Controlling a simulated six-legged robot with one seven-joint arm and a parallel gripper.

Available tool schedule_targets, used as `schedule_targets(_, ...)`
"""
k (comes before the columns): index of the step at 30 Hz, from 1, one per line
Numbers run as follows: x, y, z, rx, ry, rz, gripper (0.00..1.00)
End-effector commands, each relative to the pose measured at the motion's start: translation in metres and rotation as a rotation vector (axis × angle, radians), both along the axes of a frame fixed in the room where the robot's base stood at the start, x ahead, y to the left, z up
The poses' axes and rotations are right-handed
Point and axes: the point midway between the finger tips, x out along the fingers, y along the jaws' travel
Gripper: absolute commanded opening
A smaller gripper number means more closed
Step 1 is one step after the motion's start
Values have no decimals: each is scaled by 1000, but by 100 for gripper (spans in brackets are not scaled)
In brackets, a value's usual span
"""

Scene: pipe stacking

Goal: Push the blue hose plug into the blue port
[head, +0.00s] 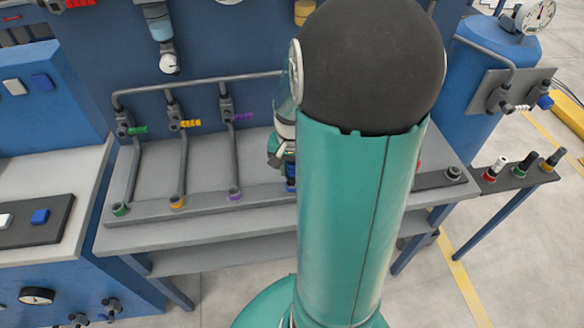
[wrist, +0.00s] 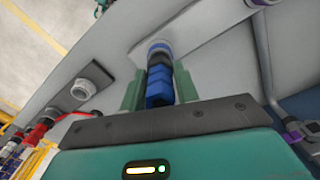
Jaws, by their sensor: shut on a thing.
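My gripper (wrist: 158,82) is shut on the blue hose plug (wrist: 159,88), with one green finger on each side of it in the wrist view. The far end of the plug meets a blue-ringed port (wrist: 159,46) on the grey rail. They look in line and close together or touching; I cannot tell how deep the plug sits. In the head view my gripper (head: 283,152) is partly hidden behind my arm, over the rail. A bit of blue, the plug or port (head: 291,178), shows below it.
Pipes with green (head: 138,130), orange (head: 190,123) and purple (head: 243,117) valve handles stand left of my gripper on the bench. A bare grey fitting (wrist: 82,90) sits along the rail. Several coloured plugs stand on a side bracket (head: 520,174) at right.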

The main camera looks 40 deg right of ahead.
Motion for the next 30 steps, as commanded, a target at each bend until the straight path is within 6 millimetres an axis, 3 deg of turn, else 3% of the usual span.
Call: schedule_targets(30, 0, 0, -19, 0, 0, 0, 0)
